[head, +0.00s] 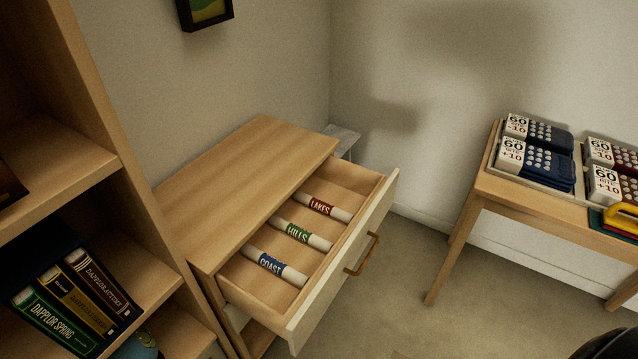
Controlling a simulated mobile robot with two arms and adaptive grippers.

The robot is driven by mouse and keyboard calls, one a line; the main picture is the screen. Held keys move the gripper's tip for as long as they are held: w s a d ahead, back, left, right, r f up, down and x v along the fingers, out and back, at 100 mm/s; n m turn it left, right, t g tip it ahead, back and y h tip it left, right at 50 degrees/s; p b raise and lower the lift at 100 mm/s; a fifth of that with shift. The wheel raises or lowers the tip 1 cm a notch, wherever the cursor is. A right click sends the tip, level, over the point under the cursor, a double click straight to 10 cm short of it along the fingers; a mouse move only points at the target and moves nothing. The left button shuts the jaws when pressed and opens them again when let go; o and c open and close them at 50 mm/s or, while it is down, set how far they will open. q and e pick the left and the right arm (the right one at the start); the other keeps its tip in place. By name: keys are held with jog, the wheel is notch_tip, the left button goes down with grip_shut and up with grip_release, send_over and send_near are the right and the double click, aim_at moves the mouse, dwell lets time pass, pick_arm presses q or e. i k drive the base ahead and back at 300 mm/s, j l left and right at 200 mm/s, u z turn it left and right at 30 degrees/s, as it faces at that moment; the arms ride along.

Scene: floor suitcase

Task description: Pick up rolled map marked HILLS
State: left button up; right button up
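The rolled map marked HILLS (298,233) is a white roll with a green band. It lies in the open drawer (342,271) of a wooden cabinet (262,165), between two other rolls. The roll marked LAKES (320,205), with a dark red band, lies behind it. The roll marked COAST (272,264), with a blue band, lies in front of it. The three rolls lie apart from each other. Neither of my grippers shows in the head view.
A bookshelf (100,160) with several books (82,297) stands close on the left. Carpet floor (420,285) is clear between drawer and table.

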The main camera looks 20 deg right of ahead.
aim_at(299, 233)
jog(key=k+j+z, duration=0.75)
jog(key=k+l, duration=0.05)
jog(key=k, duration=0.05)
